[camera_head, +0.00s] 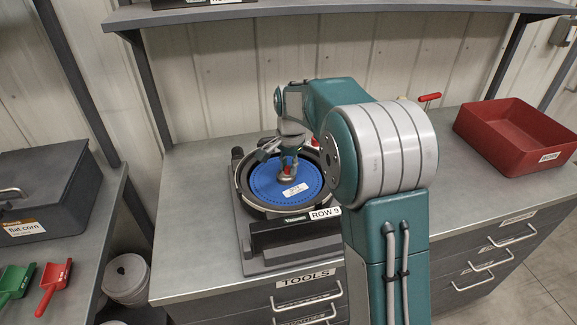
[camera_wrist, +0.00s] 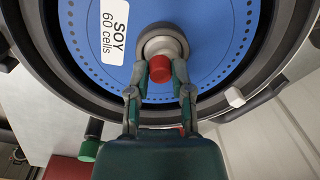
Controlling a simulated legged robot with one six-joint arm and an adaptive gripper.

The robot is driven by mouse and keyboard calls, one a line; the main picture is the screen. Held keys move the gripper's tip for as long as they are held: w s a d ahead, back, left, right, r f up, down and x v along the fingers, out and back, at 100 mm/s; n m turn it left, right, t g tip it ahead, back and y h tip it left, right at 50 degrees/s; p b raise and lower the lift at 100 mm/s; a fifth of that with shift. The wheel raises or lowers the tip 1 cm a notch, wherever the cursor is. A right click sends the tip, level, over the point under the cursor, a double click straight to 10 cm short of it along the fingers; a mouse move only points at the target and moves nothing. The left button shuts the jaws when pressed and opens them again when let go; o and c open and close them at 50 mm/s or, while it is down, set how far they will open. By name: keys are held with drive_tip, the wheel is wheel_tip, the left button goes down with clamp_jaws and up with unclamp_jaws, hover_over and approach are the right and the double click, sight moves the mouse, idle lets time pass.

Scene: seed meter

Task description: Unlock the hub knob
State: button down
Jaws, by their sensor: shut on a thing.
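The hub knob (camera_wrist: 160,69) is red and sits on a pale round hub (camera_wrist: 157,42) at the middle of a blue seed disc (camera_wrist: 92,68). The disc carries a white label reading "SOY 60 cells" and lies inside a dark round housing. In the head view the blue disc (camera_head: 263,185) lies on the bench, with my gripper (camera_head: 287,168) above its centre. In the wrist view my gripper (camera_wrist: 160,88) is shut on the knob, one finger on each side. The hub's far side is partly hidden in the head view.
The meter's dark stand (camera_head: 262,262) with a "ROW 9" label is on the grey bench (camera_head: 190,210). A red bin (camera_head: 515,135) stands at the right. A grey "flat corn" box (camera_head: 45,195) and scoops lie on the left bench. A shelf (camera_head: 330,8) runs above.

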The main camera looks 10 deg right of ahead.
drive_tip(key=n, duration=0.4)
drive_tip(key=shift+f, duration=0.1)
drive_tip(key=n, duration=0.4)
drive_tip(key=shift+n, duration=0.4)
drive_tip(key=n, duration=0.4)
drive_tip(key=shift+g, duration=0.3)
drive_tip(key=n, duration=0.4)
drive_tip(key=shift+n, duration=0.5)
drive_tip(key=c, duration=0.5)
unclamp_jaws()
